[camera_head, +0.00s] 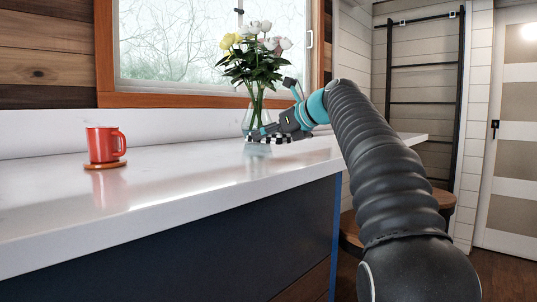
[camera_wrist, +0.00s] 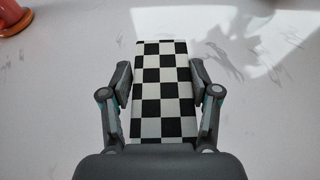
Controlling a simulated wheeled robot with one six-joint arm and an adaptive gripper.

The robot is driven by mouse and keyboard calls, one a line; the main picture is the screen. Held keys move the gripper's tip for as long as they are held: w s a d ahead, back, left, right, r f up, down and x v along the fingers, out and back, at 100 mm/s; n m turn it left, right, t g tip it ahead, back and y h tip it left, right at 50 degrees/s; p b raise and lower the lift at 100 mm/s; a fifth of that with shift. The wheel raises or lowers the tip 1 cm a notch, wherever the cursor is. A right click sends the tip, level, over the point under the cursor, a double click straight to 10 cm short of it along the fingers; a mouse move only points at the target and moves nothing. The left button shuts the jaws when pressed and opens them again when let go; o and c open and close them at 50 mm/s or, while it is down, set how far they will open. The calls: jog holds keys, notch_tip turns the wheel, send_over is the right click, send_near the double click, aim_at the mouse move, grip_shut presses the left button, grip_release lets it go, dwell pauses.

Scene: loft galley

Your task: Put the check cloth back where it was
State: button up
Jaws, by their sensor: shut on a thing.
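The check cloth (camera_wrist: 160,88) is a flat black-and-white chequered piece, seen between the two fingers in the wrist view. My gripper (camera_wrist: 161,88) is shut on it, one finger along each long side. In the head view my gripper (camera_head: 283,132) is over the white counter, and the cloth (camera_head: 262,138) shows as a thin checked strip at its tip, in front of the vase. I cannot tell whether the cloth touches the counter or is held just above it.
A red mug (camera_head: 102,145) stands on a round wooden coaster (camera_head: 105,164) on the left of the white counter (camera_head: 190,175). A glass vase of flowers (camera_head: 250,118) stands by the window, close to my gripper. The counter between mug and gripper is clear. A round wooden stool (camera_head: 352,232) is below the counter's right end.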

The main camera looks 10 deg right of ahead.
aim_at(269, 158)
jog(key=shift+f+b, duration=1)
jog(key=shift+f, duration=0.95)
jog(key=shift+f, duration=0.1)
jog(key=o, duration=1.2)
jog(key=shift+o, duration=0.2)
jog(key=p+v, duration=0.1)
jog(key=v, duration=1.1)
